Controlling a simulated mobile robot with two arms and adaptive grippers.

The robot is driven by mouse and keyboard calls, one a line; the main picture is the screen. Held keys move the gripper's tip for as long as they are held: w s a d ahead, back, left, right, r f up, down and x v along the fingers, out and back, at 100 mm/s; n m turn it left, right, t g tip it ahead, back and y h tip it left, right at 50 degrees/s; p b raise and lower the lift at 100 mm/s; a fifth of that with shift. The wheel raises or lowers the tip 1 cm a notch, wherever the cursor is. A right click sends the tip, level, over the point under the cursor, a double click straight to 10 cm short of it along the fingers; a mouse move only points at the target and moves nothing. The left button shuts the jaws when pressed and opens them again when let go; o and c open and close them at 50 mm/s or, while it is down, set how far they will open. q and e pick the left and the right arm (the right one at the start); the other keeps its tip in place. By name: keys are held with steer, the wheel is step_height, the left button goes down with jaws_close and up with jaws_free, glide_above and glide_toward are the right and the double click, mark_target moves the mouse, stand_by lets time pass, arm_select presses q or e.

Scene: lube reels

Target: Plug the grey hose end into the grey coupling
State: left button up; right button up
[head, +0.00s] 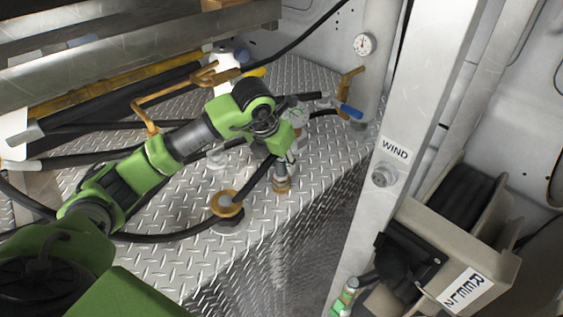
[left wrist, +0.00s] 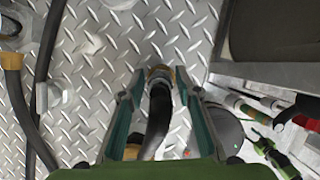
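My left gripper (head: 288,158) is low over the diamond-plate deck, pointing down. In the left wrist view, its two fingers (left wrist: 159,82) are close on either side of the grey hose end (left wrist: 158,73), shut on it as far as I can see. The black hose (left wrist: 157,110) bends away from that end between the fingers. A grey fitting with a brass-coloured base (head: 282,184), seemingly the grey coupling, is directly below the gripper in the head view. The fingers partly hide where end and fitting meet, so I cannot tell whether they are joined.
A brass-ringed fitting (head: 227,203) stands on the deck (head: 180,265) left of the gripper. A post with a WIND sign (head: 395,149) and a REEL 2 unit (head: 462,290) stand at the right. Black hoses cross the left.

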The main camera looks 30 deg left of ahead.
arm_select(q)
steer(key=shift+r, duration=0.1)
steer(key=b+v, duration=0.1)
steer(key=v, duration=1.1)
steer(key=shift+w, duration=0.1)
stand_by(0.3)
